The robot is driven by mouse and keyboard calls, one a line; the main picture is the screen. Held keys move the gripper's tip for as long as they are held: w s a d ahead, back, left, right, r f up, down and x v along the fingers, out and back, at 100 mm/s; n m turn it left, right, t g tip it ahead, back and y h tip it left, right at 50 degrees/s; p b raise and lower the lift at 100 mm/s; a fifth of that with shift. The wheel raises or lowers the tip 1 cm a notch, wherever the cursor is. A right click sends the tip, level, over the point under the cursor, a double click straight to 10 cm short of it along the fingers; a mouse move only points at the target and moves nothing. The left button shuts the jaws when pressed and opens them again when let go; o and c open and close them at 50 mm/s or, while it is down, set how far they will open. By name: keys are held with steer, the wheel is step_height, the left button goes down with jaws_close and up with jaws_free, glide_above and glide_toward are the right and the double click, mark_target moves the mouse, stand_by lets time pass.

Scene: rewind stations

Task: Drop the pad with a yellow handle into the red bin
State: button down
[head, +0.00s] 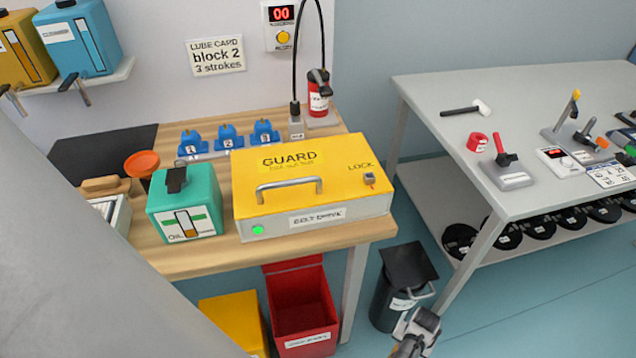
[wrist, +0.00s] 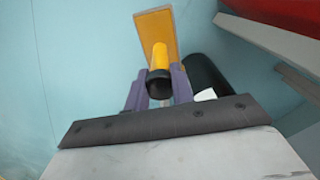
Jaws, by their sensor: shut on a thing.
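In the wrist view my gripper (wrist: 157,90) has its two purple fingers closed on the yellow handle (wrist: 160,58) of a pad (wrist: 155,28). The pad is a flat orange-yellow piece held out beyond the fingers. The handle has a black end facing the camera. In the head view my gripper (head: 418,328) is low at the bottom edge, right of the red bin, and the pad cannot be made out there. The red bin (head: 303,312) stands on the floor under the wooden bench's front edge, its lid raised and a white label on its front.
A black bin (head: 398,305) with a dark lid stands between the bench and the grey table (head: 430,95). A yellow bin (head: 232,318) is left of the red one. The bench leg (head: 354,292) stands between the red and black bins. Floor at lower right is clear.

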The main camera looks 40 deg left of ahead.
step_height(320, 180, up, 7)
steer(key=p, duration=0.5)
steer(key=shift+d+r, duration=0.1)
steer(key=shift+d, duration=0.05)
steer(key=shift+w+f, duration=0.1)
steer(key=shift+f, duration=0.15)
